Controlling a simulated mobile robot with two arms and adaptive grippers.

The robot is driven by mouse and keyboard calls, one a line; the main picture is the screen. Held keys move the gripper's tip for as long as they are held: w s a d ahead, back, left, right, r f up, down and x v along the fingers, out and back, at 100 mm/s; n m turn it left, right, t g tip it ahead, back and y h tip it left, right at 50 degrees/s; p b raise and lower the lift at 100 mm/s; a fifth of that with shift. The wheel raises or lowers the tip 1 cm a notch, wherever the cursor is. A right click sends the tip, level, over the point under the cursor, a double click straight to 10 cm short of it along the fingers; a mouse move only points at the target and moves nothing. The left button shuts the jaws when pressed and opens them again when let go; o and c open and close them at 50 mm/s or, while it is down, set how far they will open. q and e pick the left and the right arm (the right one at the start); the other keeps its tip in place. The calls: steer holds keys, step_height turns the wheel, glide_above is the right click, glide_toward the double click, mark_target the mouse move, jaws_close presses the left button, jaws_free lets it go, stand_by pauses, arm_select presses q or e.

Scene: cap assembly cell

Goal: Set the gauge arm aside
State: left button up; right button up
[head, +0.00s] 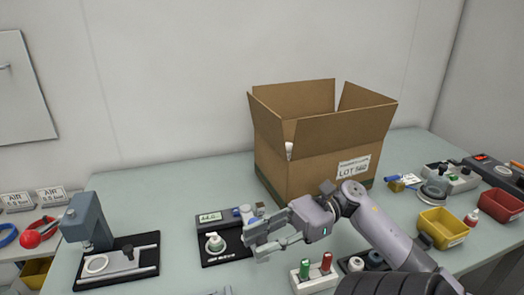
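A gauge station with a black base (207,260) and a small display (209,217) stands on the bench left of the box. A pale round part (215,242) sits on its base. A blue and grey piece (244,212) at its right side may be the gauge arm; my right gripper partly covers this area. My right gripper (253,239) is at the station's right edge, its fingers spread and pointing left. I see nothing clearly held between them.
A large open carton (318,172) stands behind my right gripper. A grey press (88,222) on a black base is at left. A block with green and red pieces (314,281) is in front. A yellow bin (442,228) and a red bin (499,206) are at right.

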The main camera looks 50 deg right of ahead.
steer(key=shift+d, duration=0.2)
steer(key=v, duration=1.1)
steer(key=shift+s+d, duration=0.15)
steer(key=shift+d, duration=0.15)
